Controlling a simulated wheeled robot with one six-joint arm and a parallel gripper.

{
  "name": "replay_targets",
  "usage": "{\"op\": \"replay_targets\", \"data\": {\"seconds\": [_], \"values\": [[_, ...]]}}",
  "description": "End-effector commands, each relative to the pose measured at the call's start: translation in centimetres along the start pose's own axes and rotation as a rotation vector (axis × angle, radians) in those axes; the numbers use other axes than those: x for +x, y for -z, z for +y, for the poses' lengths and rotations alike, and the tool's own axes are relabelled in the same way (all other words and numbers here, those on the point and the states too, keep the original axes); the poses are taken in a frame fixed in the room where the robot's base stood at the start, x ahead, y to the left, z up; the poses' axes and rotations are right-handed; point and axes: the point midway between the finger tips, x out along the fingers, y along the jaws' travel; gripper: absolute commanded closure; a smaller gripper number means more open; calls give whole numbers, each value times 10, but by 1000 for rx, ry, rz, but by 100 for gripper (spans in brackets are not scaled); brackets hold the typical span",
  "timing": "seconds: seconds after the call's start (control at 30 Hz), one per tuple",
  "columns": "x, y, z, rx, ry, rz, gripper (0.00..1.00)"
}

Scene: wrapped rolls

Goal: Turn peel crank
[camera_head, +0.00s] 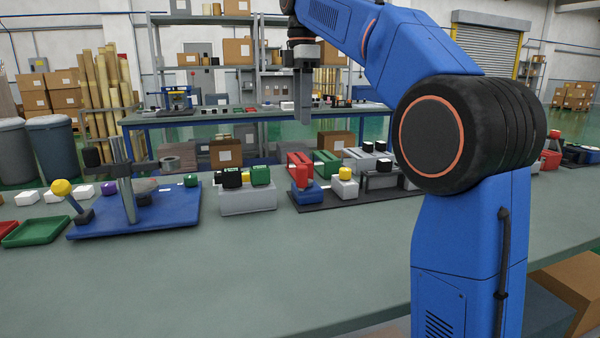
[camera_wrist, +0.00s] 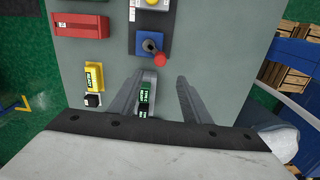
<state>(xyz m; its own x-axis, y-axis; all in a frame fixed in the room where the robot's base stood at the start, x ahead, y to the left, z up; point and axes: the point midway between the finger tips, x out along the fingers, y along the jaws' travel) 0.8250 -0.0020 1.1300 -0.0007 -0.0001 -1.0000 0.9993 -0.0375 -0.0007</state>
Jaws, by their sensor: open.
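A crank-like arm with a yellow knob (camera_head: 61,187) stands at the left of a blue base plate (camera_head: 165,217) on the near bench. A grey upright post (camera_head: 124,180) and a purple knob (camera_head: 109,187) are also on that plate. No label shows which part is the peel crank. My gripper (camera_head: 304,118) hangs open and empty above the benches, right of and well away from the plate. In the wrist view my gripper (camera_wrist: 168,82) has its fingers apart. Past them is a small lever with a red knob (camera_wrist: 160,60) on a blue plate. Small green blocks (camera_wrist: 144,92) show beside the left finger.
A green tray (camera_head: 40,232) lies left of the blue plate. A grey block with coloured pieces (camera_head: 247,200) and a dark mat with a red piece (camera_head: 300,170) stand to its right. The near bench's front (camera_head: 300,270) is clear.

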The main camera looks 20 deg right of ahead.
Motion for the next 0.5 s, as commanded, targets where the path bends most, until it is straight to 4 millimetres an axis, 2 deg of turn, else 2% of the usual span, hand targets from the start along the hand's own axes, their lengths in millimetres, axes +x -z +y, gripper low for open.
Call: {"op": "replay_targets", "data": {"seconds": [0.17,0.5], "values": [[19,0,-1,0,2,0,57],[78,0,-2,1,2,-1,57]]}}
